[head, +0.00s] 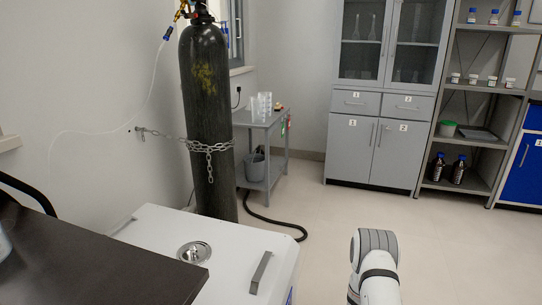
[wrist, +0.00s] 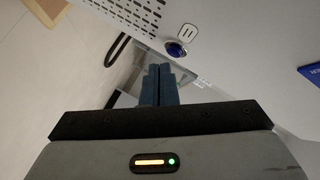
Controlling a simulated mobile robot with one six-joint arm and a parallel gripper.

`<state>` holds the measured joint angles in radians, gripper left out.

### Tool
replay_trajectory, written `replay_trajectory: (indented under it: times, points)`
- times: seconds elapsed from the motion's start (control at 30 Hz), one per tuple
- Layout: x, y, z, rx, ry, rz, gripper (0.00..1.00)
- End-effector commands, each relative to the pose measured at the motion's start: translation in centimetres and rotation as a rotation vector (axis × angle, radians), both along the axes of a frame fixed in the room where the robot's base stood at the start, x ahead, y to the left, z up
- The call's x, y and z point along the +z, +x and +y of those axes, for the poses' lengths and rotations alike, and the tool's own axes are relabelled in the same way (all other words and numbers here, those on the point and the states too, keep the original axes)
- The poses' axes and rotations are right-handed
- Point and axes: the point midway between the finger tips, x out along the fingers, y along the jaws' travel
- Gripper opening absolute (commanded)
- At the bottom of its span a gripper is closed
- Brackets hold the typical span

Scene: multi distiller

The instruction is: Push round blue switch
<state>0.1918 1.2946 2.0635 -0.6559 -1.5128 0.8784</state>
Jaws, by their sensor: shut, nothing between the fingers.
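The round blue switch (wrist: 175,49) shows in the wrist view near the top middle. It sits in a silver ring on a white panel (wrist: 240,62). My gripper (wrist: 159,68) is shut and empty, its two dark fingers side by side. The fingertips appear just below and left of the switch in the picture; I cannot tell whether they touch it. The switch is not visible in the head view, where only a white and grey link of my arm (head: 374,265) shows at the bottom.
A white rocker or socket (wrist: 187,32) is beside the switch, with a perforated vent (wrist: 135,12) to the left. In the head view, a white-topped machine (head: 225,240) stands by a dark counter (head: 80,262) and a chained gas cylinder (head: 208,110). Open floor (head: 320,225) lies right.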

Motion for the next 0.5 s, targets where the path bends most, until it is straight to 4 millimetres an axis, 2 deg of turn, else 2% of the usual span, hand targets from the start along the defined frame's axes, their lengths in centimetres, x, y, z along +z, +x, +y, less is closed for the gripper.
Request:
replay_trajectory:
  times: [0.5]
  points:
    - [0.0,-1.5,-4.7,-0.003,0.000,0.001,0.00]
